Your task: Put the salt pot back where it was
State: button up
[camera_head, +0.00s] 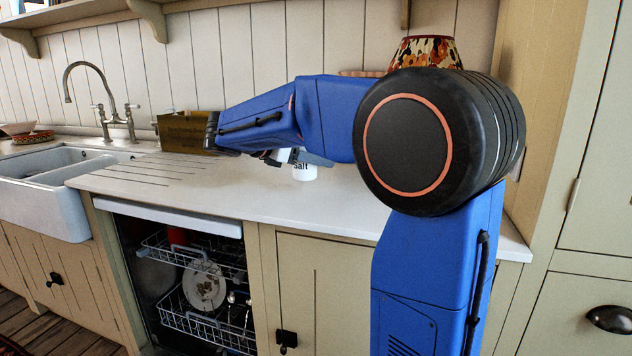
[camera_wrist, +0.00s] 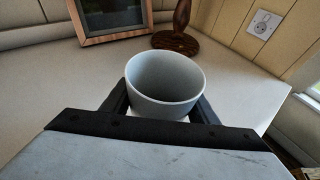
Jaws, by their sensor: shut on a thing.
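The salt pot (camera_head: 304,172) is white with dark "salt" lettering. In the head view it shows below my forearm, at the worktop, its upper part hidden by my arm. In the wrist view the pot (camera_wrist: 165,84) is open-topped and upright, with no lid on it. My gripper (camera_wrist: 163,103) is shut on the pot, one dark finger on each side. I cannot tell whether the pot's base touches the worktop.
A framed picture (camera_wrist: 110,18) and a round brown wooden base (camera_wrist: 176,43) stand behind the pot. The pale worktop (camera_head: 215,190) is clear at front. A sink (camera_head: 45,205) is left; an open dishwasher (camera_head: 200,262) is below.

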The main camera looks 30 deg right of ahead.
aim_at(314, 176)
jog(key=shift+f, duration=2.7)
jog(key=shift+f, duration=0.15)
jog(key=o, duration=1.1)
jog(key=shift+a+r, duration=0.15)
jog(key=shift+r, duration=0.05)
jog(key=v, duration=1.1)
jog(key=shift+w+a+r, duration=0.1)
jog(key=shift+a+r, duration=0.05)
jog(key=shift+a, duration=0.2)
